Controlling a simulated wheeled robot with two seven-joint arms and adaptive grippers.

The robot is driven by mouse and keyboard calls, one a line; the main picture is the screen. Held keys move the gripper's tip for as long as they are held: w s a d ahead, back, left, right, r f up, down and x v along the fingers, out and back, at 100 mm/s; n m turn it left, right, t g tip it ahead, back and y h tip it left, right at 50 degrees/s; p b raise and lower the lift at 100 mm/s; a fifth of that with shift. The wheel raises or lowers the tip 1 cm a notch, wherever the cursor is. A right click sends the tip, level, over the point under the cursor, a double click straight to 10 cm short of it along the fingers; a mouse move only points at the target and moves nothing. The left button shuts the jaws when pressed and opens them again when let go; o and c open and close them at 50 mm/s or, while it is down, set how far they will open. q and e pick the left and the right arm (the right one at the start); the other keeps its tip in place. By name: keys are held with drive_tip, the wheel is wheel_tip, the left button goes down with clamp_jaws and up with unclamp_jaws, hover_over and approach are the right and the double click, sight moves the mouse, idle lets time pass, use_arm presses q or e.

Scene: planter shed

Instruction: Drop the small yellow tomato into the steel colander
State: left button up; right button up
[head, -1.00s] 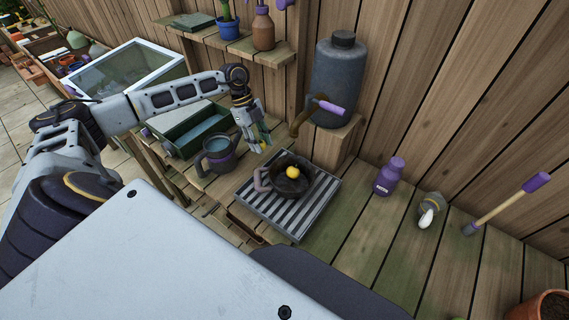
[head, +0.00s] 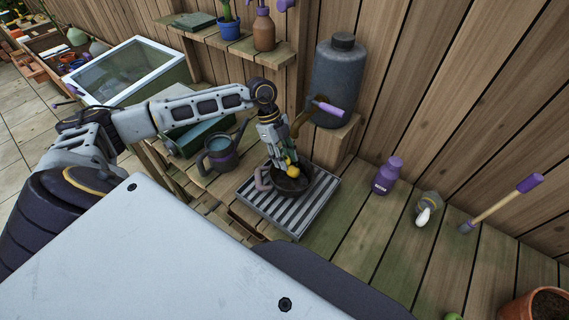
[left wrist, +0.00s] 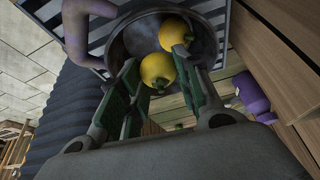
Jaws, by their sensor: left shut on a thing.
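The small yellow tomato (left wrist: 158,70) is between the fingers of my left gripper (left wrist: 150,88), which are shut on it. The gripper also shows in the head view (head: 282,164), over a dark grey round metal bowl (head: 288,190) that appears to be the steel colander; its holes cannot be made out. The bowl has a mauve handle (head: 262,179) at its left. In the left wrist view, a second yellow tomato (left wrist: 175,31) shows against the bowl's (left wrist: 204,44) inside, beyond the held one. My right gripper is not in view.
The bowl stands on a ribbed tray (head: 263,211). A watering can (head: 221,158) is to its left, a grey tank (head: 339,82) with a tap behind it.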

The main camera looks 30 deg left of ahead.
use_arm(q)
drive_tip(key=shift+f, duration=0.1)
drive_tip(key=shift+f, duration=0.25)
drive_tip(key=shift+f+p, duration=0.4)
drive_tip(key=shift+f, duration=0.95)
drive_tip(key=shift+f, duration=0.1)
drive_tip(key=shift+f, duration=0.25)
drive_tip(key=o, duration=0.5)
drive_tip(key=shift+o, duration=0.2)
drive_tip(key=shift+r, duration=0.1)
